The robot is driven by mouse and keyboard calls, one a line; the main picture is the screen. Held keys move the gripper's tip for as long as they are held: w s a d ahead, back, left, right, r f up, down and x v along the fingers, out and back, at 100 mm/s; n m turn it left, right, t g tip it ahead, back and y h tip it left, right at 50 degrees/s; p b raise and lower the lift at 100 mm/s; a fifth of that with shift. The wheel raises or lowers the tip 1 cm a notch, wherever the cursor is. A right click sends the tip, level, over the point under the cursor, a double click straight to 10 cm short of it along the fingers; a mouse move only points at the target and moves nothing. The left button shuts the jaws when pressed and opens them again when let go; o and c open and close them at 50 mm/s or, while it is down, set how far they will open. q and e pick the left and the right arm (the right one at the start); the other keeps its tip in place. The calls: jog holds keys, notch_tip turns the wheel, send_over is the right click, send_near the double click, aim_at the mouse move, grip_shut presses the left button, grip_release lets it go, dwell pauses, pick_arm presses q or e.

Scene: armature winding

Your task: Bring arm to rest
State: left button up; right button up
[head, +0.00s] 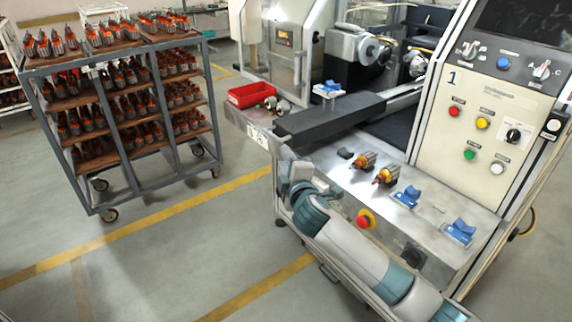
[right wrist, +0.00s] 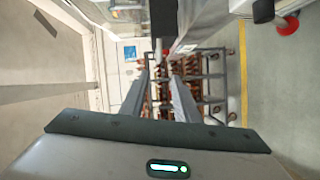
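My right arm comes in from the lower right of the head view and lies along the front of the machine bench (head: 330,185). My right gripper (head: 284,158) is at the bench's front left corner, pointing away. In the right wrist view its two fingers (right wrist: 160,85) stand apart with nothing between them, and the trolley shows through the gap. Two armatures with copper-coloured windings, one farther (head: 364,160) and one nearer (head: 385,175), lie on the bench, clear of the gripper. My left arm and gripper are not in view.
A trolley (head: 130,50) full of armatures stands at the left, with open floor between. A red bin (head: 250,95) is on the bench's far corner. Blue holders (head: 408,196) (head: 460,232), a red stop button (head: 365,219) and a control panel (head: 490,115) are near my arm.

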jog(key=shift+s+d, duration=0.15)
jog(key=shift+s, duration=0.3)
